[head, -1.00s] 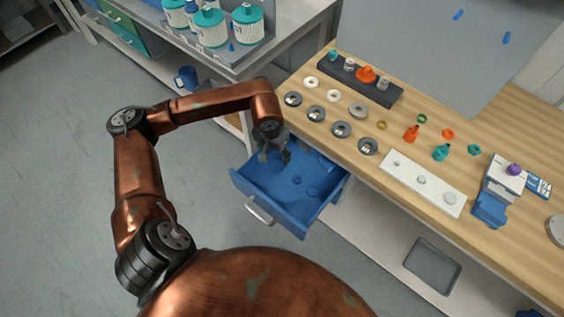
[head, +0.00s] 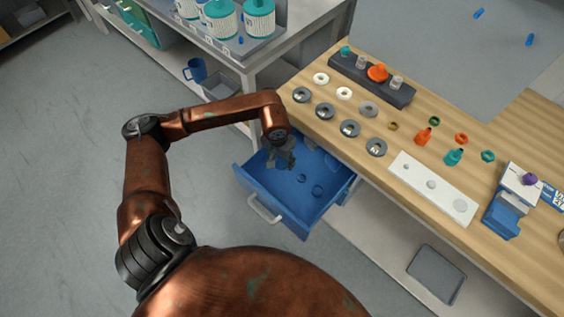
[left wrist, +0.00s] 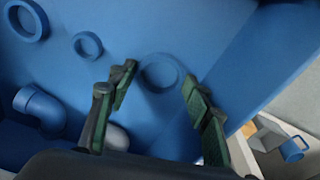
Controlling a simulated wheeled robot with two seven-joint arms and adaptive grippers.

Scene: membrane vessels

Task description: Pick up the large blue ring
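A blue ring (left wrist: 177,72) lies flat on the floor of the blue drawer (head: 272,208), between and beyond my left gripper's fingertips in the left wrist view. A similar-sized blue ring (left wrist: 42,22) lies at the upper left there, and a smaller blue ring (left wrist: 101,46) between them. I cannot tell surely which ring is largest. My left gripper (left wrist: 158,76) is open and empty, with its fingers apart over the first ring. In the head view the left gripper (head: 282,160) is over the drawer's back left part and hides what is under it. My right gripper is not in view.
A blue pipe elbow (left wrist: 40,105) lies in the drawer near the left finger. The drawer walls surround the gripper. The wooden worktop (head: 330,125) above carries several grey discs, small bottles and a white plate (head: 432,188). A grey bench stands behind.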

